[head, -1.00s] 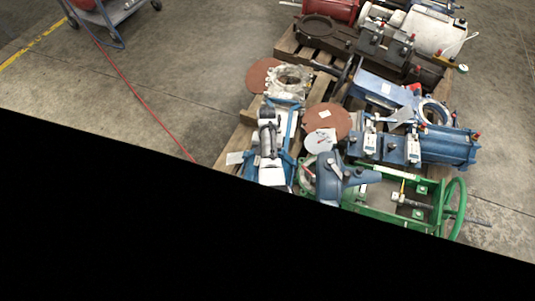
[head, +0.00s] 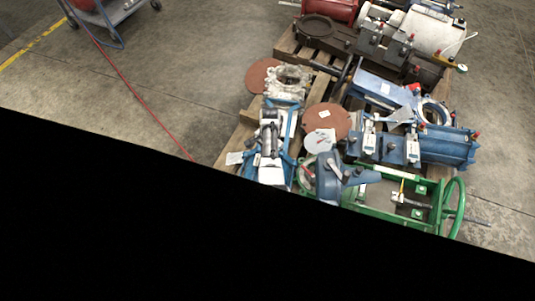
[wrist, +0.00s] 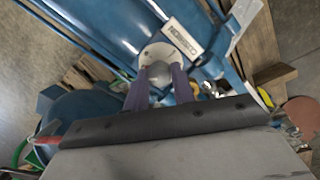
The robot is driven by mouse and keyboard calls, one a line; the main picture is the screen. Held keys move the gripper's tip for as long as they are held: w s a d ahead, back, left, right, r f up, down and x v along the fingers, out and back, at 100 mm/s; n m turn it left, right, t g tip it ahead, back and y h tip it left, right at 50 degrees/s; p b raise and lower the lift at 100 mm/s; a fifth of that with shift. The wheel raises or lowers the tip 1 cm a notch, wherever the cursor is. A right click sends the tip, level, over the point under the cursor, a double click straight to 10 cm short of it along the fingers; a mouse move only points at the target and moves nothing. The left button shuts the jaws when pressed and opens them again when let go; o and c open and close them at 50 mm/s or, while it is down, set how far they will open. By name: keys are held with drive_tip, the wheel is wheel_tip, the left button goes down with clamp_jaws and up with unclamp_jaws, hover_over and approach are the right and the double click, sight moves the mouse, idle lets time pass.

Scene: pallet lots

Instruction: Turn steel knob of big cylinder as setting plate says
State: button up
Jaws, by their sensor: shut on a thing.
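In the wrist view the big blue cylinder (wrist: 112,22) runs across the top. The rounded steel knob (wrist: 172,68) sits on a pale round plate with screws (wrist: 162,52) on the blue body. My gripper (wrist: 164,78) has its two purple-grey fingers on either side of the knob, shut on it. The fingers hide part of the knob's sides. A white label (wrist: 182,39) beside it seems to read "CUSHION". I cannot make out a setting or pointer mark. In the head view the knob and fingertips are too small to tell.
The head view shows pallets packed with machine parts: a blue cylinder unit (head: 448,148), a green frame with a handwheel (head: 456,205) and a rusty disc (head: 338,122). A cart (head: 112,14) stands at the back left. Concrete floor (head: 190,70) is open left of the pallets.

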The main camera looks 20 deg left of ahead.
idle(0.4)
drive_tip(key=o, duration=1)
wheel_tip(320, 180, up, 14)
drive_tip(key=w, duration=0.2)
drive_tip(key=shift+f+p, duration=0.15)
drive_tip(key=shift+p, duration=0.2)
